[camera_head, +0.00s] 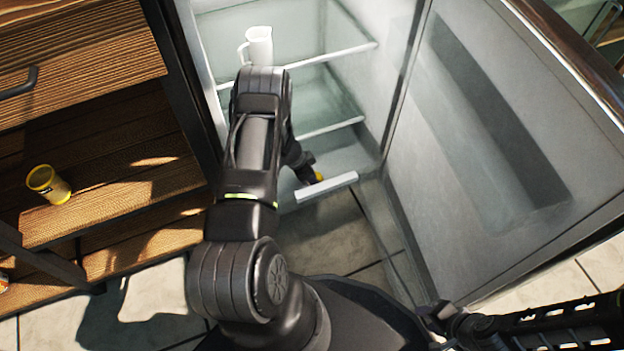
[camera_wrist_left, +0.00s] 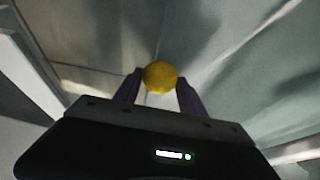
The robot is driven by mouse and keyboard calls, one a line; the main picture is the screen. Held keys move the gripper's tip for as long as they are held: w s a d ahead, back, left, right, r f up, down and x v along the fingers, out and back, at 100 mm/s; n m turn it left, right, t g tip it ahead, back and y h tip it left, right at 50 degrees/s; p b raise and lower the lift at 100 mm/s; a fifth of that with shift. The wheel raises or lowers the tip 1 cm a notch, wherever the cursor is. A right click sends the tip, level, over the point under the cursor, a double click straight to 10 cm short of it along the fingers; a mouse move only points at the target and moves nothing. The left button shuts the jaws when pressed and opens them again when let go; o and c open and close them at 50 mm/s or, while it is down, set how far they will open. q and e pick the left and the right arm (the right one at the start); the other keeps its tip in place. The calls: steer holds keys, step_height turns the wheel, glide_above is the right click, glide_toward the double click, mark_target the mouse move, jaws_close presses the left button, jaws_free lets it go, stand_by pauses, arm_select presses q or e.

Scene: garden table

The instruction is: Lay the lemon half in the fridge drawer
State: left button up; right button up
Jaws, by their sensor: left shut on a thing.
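The yellow lemon half (camera_wrist_left: 160,77) is between the two fingers of my left gripper (camera_wrist_left: 158,90) in the left wrist view, and the gripper is shut on it. In the head view a small part of the lemon half (camera_head: 319,177) shows beside the left gripper's dark fingers, low inside the fridge. It is just behind the white front edge of the fridge drawer (camera_head: 326,188). I cannot tell whether it touches the drawer floor. My left arm hides part of the drawer. My right gripper (camera_head: 437,316) is at the lower right, away from the lemon half; its jaws are unclear.
The fridge door (camera_head: 480,130) stands open on the right. A white mug (camera_head: 259,46) stands on an upper glass shelf (camera_head: 335,54). Tiled floor (camera_head: 335,235) shows below the drawer.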

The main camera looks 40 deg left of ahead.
arm_select(q)
steer(key=shift+f, duration=0.5)
arm_select(e)
steer(key=shift+f, duration=0.25)
arm_select(q)
steer(key=shift+f, duration=0.1)
arm_select(e)
steer(key=shift+w+f, duration=0.1)
arm_select(q)
steer(key=o, duration=1.4)
steer(key=shift+c, duration=0.2)
steer(key=shift+s+a+r+p, duration=0.1)
steer(key=shift+r+p, duration=0.2)
steer(key=shift+r, duration=0.3)
steer(key=p+v, duration=0.4)
steer(key=v, duration=0.7)
arm_select(e)
steer(key=r, duration=0.3)
steer(key=s+r, duration=0.1)
steer(key=r, duration=0.1)
steer(key=shift+r, duration=0.3)
